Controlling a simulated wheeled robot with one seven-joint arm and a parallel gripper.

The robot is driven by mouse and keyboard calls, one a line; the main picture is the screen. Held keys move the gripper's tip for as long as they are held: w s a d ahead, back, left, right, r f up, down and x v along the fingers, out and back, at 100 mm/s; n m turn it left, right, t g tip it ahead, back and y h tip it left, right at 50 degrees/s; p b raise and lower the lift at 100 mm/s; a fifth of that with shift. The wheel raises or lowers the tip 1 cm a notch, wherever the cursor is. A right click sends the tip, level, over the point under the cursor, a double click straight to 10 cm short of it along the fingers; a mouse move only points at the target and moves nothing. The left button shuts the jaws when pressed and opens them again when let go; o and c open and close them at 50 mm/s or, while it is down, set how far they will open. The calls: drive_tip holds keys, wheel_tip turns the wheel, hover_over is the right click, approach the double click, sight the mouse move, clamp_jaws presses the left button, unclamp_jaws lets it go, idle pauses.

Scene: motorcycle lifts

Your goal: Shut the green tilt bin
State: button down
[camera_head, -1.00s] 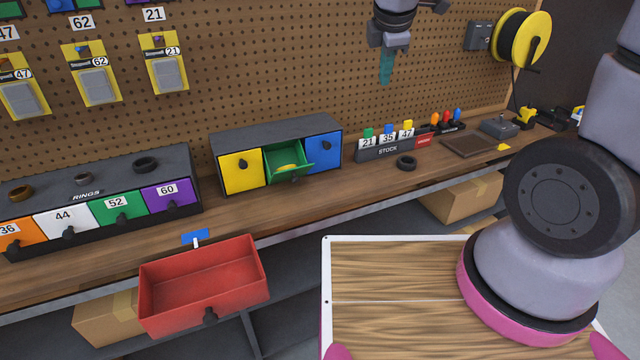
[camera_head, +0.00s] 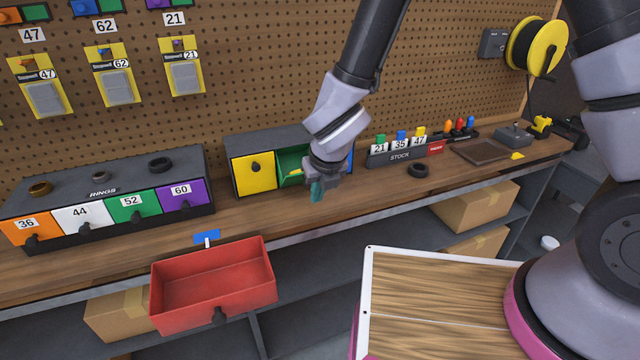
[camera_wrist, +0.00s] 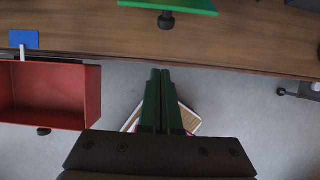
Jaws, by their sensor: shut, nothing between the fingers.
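The green tilt bin (camera_head: 289,166) sits in the middle of a three-bin dark cabinet on the bench, between a yellow and a blue bin. A second ago its front was tilted out with something yellow inside; now my arm hides most of it. In the wrist view the edge of its green front (camera_wrist: 180,5) and its dark knob (camera_wrist: 166,20) show at the top. My gripper (camera_head: 317,192) is in front of the cabinet, above the bench edge. In the wrist view its two green fingers (camera_wrist: 161,75) are together and empty, apart from the bin.
The yellow bin (camera_head: 254,173) is shut. A red open drawer (camera_head: 205,299) juts out below the bench edge at left. The bench in front of the cabinet is clear.

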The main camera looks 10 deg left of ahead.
drive_tip(key=x, duration=0.4)
drive_tip(key=shift+f, duration=0.3)
drive_tip(key=shift+w+a+r, duration=0.65)
drive_tip(key=shift+w+r, duration=0.15)
drive_tip(key=shift+w, duration=0.15)
drive_tip(key=shift+w+a+r, duration=0.25)
drive_tip(key=shift+w+r, duration=0.2)
